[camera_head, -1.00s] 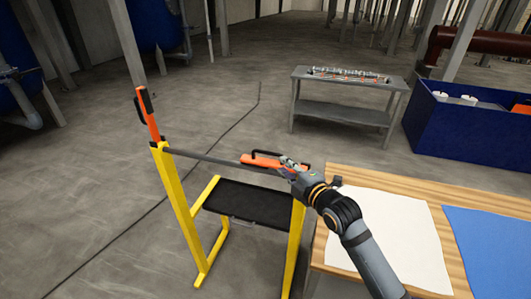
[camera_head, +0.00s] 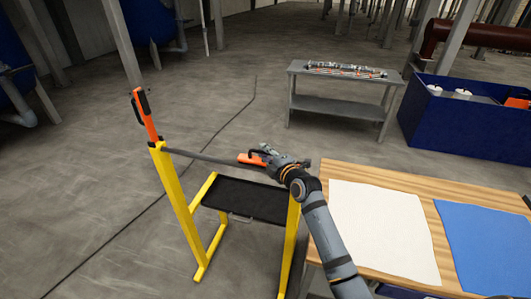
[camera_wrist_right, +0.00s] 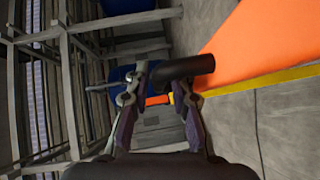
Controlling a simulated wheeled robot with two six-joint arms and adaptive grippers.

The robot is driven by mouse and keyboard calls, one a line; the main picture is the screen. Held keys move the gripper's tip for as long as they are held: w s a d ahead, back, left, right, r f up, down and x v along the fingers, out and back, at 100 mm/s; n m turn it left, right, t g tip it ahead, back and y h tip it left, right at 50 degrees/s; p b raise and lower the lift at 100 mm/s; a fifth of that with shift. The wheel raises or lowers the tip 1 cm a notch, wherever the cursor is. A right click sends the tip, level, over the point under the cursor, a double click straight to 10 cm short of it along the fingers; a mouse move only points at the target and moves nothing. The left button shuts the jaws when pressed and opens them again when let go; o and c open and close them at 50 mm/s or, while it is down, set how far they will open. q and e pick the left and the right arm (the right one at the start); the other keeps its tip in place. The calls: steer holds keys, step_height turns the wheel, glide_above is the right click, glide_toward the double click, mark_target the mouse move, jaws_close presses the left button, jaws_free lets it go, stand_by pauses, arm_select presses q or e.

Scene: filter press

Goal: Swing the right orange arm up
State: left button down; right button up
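The right orange arm (camera_head: 250,159) lies low at the right end of the yellow stand's bar, partly hidden by my right gripper. My right gripper (camera_head: 266,150) is at its black handle. In the right wrist view, the gripper (camera_wrist_right: 160,82) has its fingers parted, with the dark handle (camera_wrist_right: 193,69) across the right fingertip; I see no clear closing on it. The orange arm fills the upper right there (camera_wrist_right: 250,40). The left orange arm (camera_head: 150,122) stands upright, with a black handle, on the left post. My left gripper is not in view.
The yellow stand (camera_head: 171,188) holds a dark bar and black tray (camera_head: 245,198). A wooden table (camera_head: 445,262) with white and blue cloths stands at right. A grey bench (camera_head: 345,105) and blue bin (camera_head: 465,130) are behind. The left floor is open.

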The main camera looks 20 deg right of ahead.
jaws_close()
